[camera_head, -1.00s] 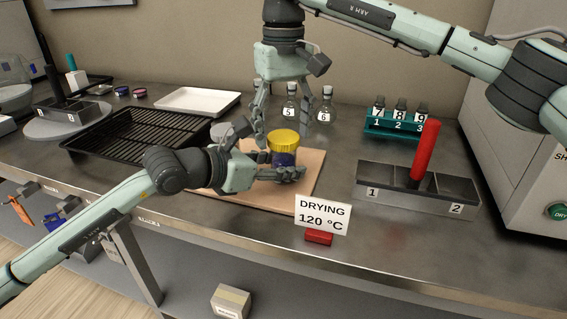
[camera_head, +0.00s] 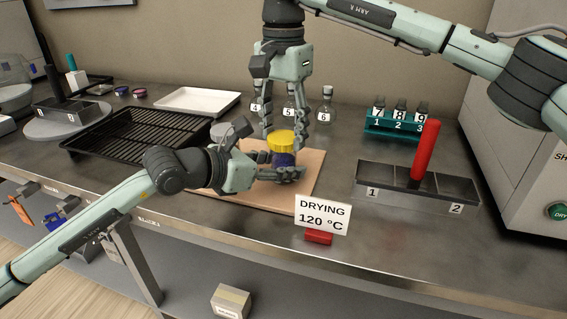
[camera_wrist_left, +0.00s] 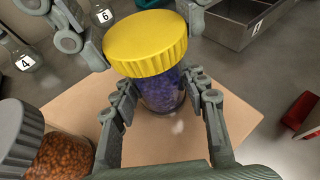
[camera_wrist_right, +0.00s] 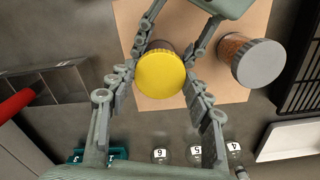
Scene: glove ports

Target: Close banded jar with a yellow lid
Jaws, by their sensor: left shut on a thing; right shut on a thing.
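The jar (camera_head: 284,159) with blue-purple contents stands upright on the tan board; it also shows in the left wrist view (camera_wrist_left: 162,93). The ribbed yellow lid (camera_head: 282,138) sits level on top of the jar, and from above it appears as a yellow disc in the right wrist view (camera_wrist_right: 160,74). My left gripper (camera_head: 285,174) is shut around the jar's body, low and from the side. My right gripper (camera_head: 283,143) points down from above, its fingers shut on either side of the lid. The seam between lid and jar, and any band, cannot be made out clearly.
A grey-lidded jar with orange-brown contents (camera_wrist_left: 55,157) stands close by on the tan board (camera_head: 307,180). Numbered flasks (camera_head: 325,107) stand behind. A black rack (camera_head: 125,135) lies left; a grey divided box (camera_head: 400,189) and a drying sign (camera_head: 322,214) are right and front.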

